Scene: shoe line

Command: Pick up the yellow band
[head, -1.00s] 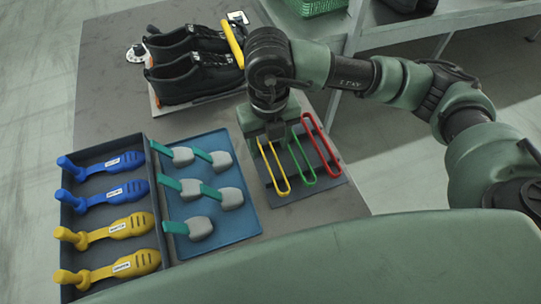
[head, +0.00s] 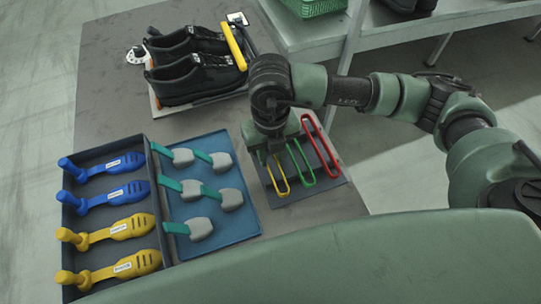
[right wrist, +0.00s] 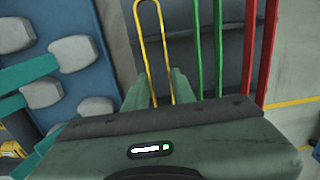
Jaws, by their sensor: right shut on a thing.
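The yellow band (head: 284,193) is a long narrow loop at the left end of a dark tray (head: 333,182) in the head view. Its far part is hidden by my right gripper (head: 271,157). In the right wrist view the yellow band (right wrist: 139,35) runs up between the green fingers of that gripper (right wrist: 163,88), which is shut on it. The band looks still at tray level; I cannot tell whether it is clear of the tray. My left gripper is not in view.
A green band (head: 309,184) and a red band (head: 322,143) lie to the right in the same tray. A blue tray (head: 243,222) with grey-and-teal pieces stands close on the left. Black shoes (head: 193,78) stand on a stand behind. The table's right edge is near.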

